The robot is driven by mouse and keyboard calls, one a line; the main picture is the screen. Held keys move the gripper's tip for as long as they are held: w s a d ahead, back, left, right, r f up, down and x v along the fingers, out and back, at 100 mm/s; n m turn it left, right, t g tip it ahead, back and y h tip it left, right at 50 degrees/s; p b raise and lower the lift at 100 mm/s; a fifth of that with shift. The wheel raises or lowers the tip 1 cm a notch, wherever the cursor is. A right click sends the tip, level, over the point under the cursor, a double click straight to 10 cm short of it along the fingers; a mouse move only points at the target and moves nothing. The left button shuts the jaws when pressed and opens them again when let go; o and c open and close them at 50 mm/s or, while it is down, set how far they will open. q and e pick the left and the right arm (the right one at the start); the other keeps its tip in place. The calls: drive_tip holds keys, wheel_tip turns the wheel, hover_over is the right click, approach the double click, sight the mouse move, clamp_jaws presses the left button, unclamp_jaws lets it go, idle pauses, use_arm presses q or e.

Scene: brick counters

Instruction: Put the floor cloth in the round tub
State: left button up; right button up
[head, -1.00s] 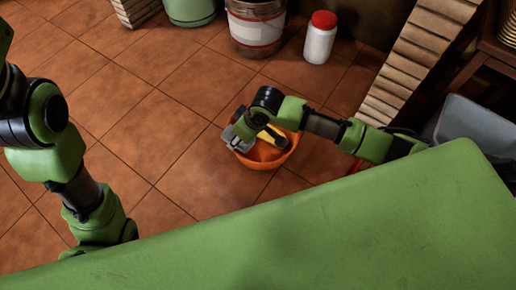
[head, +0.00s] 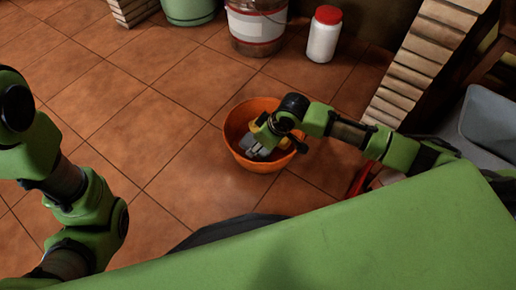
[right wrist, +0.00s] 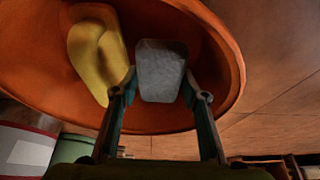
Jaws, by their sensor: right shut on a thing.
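The round orange tub (head: 236,116) stands on the tiled floor. It also shows in the right wrist view (right wrist: 225,75), filling the upper part. My right gripper (right wrist: 160,85) is shut on a grey folded piece that looks like the floor cloth (right wrist: 162,62). In the head view the cloth (head: 256,150) is within the tub's rim, near its front side. I cannot tell whether it touches the bottom. My right gripper (head: 265,143) reaches into the tub from the right. My left arm is at the left of the head view, and its gripper is out of sight.
A yellow object (right wrist: 97,55) lies in the tub beside the cloth. A brick pillar (head: 415,68) and grey bin (head: 487,125) are at right. Floor at left is clear.

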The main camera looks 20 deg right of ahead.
drive_tip(key=shift+f, duration=0.1)
drive_tip(key=shift+f, duration=0.1)
drive_tip(key=shift+f+p, duration=0.4)
drive_tip(key=shift+f, duration=0.1)
drive_tip(key=o, duration=1.3)
